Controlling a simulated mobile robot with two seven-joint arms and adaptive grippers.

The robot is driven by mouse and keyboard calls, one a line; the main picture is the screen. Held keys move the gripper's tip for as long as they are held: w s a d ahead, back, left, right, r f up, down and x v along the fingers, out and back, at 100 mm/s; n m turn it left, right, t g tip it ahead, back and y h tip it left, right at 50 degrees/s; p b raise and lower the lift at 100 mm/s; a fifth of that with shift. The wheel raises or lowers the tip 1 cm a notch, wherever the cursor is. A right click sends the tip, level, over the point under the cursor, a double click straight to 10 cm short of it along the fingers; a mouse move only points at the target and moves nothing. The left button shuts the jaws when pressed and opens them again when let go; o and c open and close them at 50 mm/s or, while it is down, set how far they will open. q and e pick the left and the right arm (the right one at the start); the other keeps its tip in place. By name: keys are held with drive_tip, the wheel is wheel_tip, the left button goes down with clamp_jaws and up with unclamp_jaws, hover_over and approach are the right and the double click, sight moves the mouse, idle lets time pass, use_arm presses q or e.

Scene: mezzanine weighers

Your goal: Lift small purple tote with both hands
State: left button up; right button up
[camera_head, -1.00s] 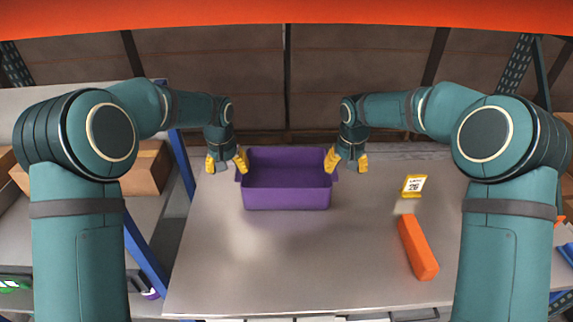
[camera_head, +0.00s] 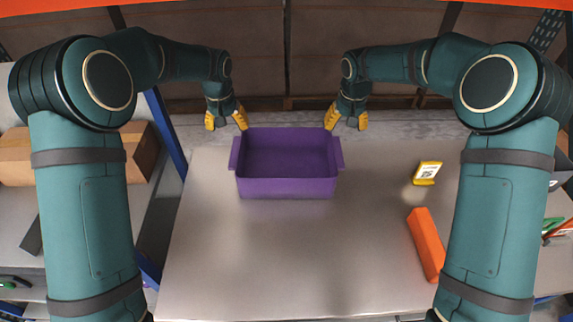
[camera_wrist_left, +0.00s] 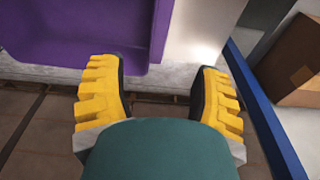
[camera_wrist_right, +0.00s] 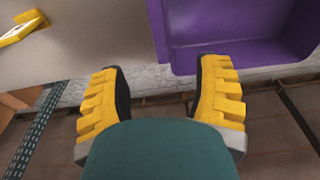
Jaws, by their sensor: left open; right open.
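The small purple tote (camera_head: 288,188) sits upright and empty on the grey table, with a handle lip on its left and right sides. My left gripper (camera_head: 226,121) is open and empty beyond the tote's far left corner, apart from it. In the left wrist view the tote (camera_wrist_left: 85,45) is at the upper left, beside the open left fingers (camera_wrist_left: 158,95). My right gripper (camera_head: 346,121) is open and empty beyond the tote's far right corner. In the right wrist view the tote (camera_wrist_right: 240,40) is at the upper right, beside the open right fingers (camera_wrist_right: 158,95).
On the grey table (camera_head: 270,260), an orange block (camera_head: 425,245) and a yellow label stand (camera_head: 427,173) lie right of the tote. A cardboard box (camera_head: 140,150) is on a shelf at the left. The table in front of the tote is clear.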

sight(235, 151)
use_arm(q)
drive_tip(key=f, duration=0.4)
drive_tip(key=w+f, duration=0.1)
drive_tip(key=f, duration=0.3)
drive_tip(key=w+f, duration=0.1)
drive_tip(key=f, duration=0.4)
use_arm(e)
drive_tip(key=f, duration=0.4)
drive_tip(key=w+f, duration=0.1)
drive_tip(key=f, duration=0.3)
drive_tip(key=w+f, duration=0.1)
drive_tip(key=f, duration=0.4)
use_arm(q)
clamp_jaws()
use_arm(e)
clamp_jaws()
